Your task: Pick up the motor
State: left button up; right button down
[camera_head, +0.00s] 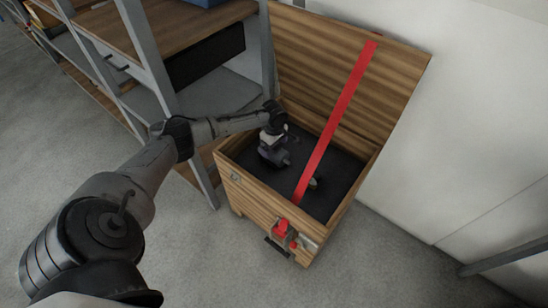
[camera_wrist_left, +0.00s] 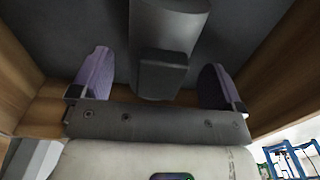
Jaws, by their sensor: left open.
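The motor, a dark grey cylinder with a box on its side, lies inside the wooden crate (camera_head: 262,207). In the left wrist view the motor (camera_wrist_left: 170,25) runs between the two purple-padded fingers of my left gripper (camera_wrist_left: 155,78), with a visible gap on each side. In the head view my left gripper (camera_head: 272,154) reaches down into the crate and partly hides the motor (camera_head: 283,159). The left gripper is open. My right gripper is not in view.
The crate's lid (camera_head: 345,75) stands open at the back, with a red strap (camera_head: 337,115) running down across the opening. A red latch (camera_head: 282,229) is on the front. A shelf rack (camera_head: 165,60) stands close on the left. A small shiny part (camera_head: 313,183) shows on the crate's dark floor.

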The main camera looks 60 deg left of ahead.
pick_arm(q)
jog(key=shift+f, duration=0.45)
grip_shut()
jog(key=shift+r, duration=0.2)
dwell(0.5)
